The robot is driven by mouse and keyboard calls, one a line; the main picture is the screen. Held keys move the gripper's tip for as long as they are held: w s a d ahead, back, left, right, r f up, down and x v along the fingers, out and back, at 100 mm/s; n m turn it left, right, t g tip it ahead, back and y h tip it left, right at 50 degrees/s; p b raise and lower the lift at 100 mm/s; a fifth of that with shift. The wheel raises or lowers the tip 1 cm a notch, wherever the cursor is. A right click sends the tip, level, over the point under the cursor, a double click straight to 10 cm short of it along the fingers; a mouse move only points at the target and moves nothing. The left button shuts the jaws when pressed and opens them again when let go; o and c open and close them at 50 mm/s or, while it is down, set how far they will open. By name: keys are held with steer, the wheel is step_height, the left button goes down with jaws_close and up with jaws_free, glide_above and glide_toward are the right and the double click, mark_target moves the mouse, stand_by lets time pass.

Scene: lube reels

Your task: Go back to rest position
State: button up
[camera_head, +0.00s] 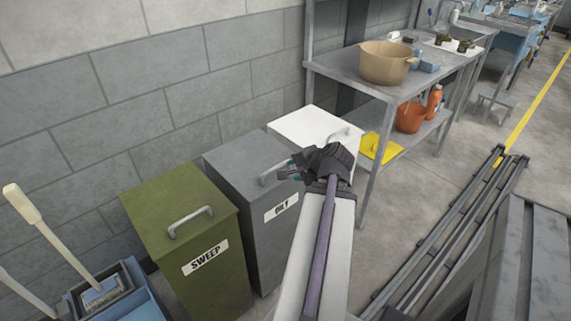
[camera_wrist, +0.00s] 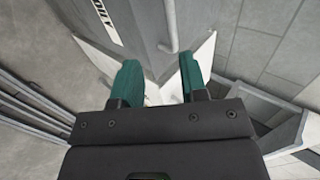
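My gripper (camera_head: 285,169) shows in the head view at the end of my raised arm, over the grey bin's lid in the picture. In the wrist view its two teal fingers (camera_wrist: 158,82) stand apart with nothing gripped between them. The grey bin (camera_head: 238,160) has a closed lid, a bar handle partly covered by my gripper, and a partly hidden label. A grey body with lettering and a metal handle (camera_wrist: 172,28) lies beyond the fingertips in the wrist view, apart from them.
A green bin (camera_head: 185,225) marked SWEEP stands left and a white-lidded bin (camera_head: 305,127) behind right. A metal table (camera_head: 345,66) holds a tan pot (camera_head: 386,63); its lower shelf holds an orange bucket (camera_head: 409,118). Metal rails (camera_head: 455,230) run along the right floor.

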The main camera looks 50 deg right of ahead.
steer(key=w+a+f+n+g+y, duration=0.1)
steer(key=w+a+f+n+g, duration=0.2)
steer(key=a+n, duration=0.75)
steer(key=w+a+f+n+g, duration=0.1)
steer(key=w+a+n+g, duration=0.3)
steer(key=a, duration=1.3)
steer(key=w+a+f+n+g+y, duration=0.15)
steer(key=w+a+n, duration=0.45)
steer(key=a, duration=0.8)
step_height(320, 180, up, 12)
steer(key=d+p, duration=0.1)
steer(key=p, duration=1.1)
steer(key=shift+s+g, duration=0.2)
steer(key=shift+g, duration=0.25)
steer(key=shift+h, duration=0.25)
